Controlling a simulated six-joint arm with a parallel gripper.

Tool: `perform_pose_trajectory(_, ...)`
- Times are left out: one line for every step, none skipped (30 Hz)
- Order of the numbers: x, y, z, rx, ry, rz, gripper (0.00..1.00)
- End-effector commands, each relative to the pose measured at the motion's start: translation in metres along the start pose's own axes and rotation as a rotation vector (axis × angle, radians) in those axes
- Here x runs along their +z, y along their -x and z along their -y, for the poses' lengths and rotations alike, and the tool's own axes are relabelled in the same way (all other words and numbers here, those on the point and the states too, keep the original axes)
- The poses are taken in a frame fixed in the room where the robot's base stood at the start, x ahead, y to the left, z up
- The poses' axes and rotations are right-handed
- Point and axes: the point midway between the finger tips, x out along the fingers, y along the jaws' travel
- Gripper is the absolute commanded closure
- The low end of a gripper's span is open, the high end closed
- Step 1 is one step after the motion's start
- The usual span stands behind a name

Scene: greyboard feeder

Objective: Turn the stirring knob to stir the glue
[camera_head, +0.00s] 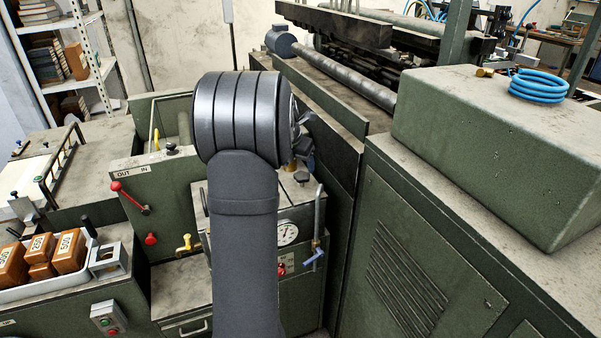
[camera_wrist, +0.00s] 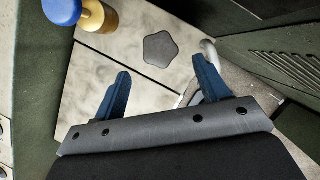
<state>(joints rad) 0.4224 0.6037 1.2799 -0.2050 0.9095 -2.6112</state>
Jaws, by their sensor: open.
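A dark, rounded, five-lobed knob (camera_wrist: 168,49), which looks like the stirring knob, lies on a pale grey lid (camera_wrist: 120,75) in the wrist view. A small dark knob that looks like the same one shows in the head view (camera_head: 301,177), just right of my arm. My gripper (camera_wrist: 164,68) is open, with its two blue fingers apart and nothing between them. In the wrist picture the knob appears just beyond the gap between the fingertips; I cannot tell the height between them. In the head view my arm hides most of the gripper.
A brass part with a blue cap (camera_wrist: 75,12) stands left of the knob in the wrist view. A grey pipe or handle (camera_wrist: 209,50) is close by the right finger. In the head view, a dial gauge (camera_head: 287,232) and blue-handled tap (camera_head: 314,257) sit on the tank front.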

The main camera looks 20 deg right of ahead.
Motion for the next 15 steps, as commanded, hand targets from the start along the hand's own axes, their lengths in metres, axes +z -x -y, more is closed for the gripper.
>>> perform_pose_trajectory(0.000,-0.011,0.000,-0.001,0.000,-0.002,0.32)
perform_pose_trajectory(-0.001,-0.017,0.000,-0.002,0.000,-0.003,0.32)
perform_pose_trajectory(0.000,-0.023,0.000,-0.001,0.000,-0.002,0.32)
perform_pose_trajectory(0.000,-0.027,0.000,-0.001,0.000,-0.001,0.32)
perform_pose_trajectory(0.000,-0.032,0.000,-0.001,0.000,-0.001,0.32)
perform_pose_trajectory(0.000,-0.037,0.000,-0.001,0.000,-0.002,0.32)
perform_pose_trajectory(0.000,-0.040,0.000,-0.001,0.000,-0.001,0.32)
perform_pose_trajectory(0.000,-0.042,0.000,0.000,0.000,0.000,0.32)
perform_pose_trajectory(0.001,-0.045,0.000,0.000,0.000,0.001,0.32)
perform_pose_trajectory(0.001,-0.047,0.000,0.000,0.000,0.001,0.32)
perform_pose_trajectory(0.000,-0.048,0.000,0.000,0.000,0.001,0.32)
perform_pose_trajectory(0.000,-0.050,0.000,0.000,0.000,0.001,0.32)
perform_pose_trajectory(0.000,-0.050,0.000,0.000,0.000,0.001,0.32)
perform_pose_trajectory(0.000,-0.051,0.000,0.000,0.000,0.001,0.32)
perform_pose_trajectory(0.000,-0.051,0.000,0.000,0.000,0.001,0.32)
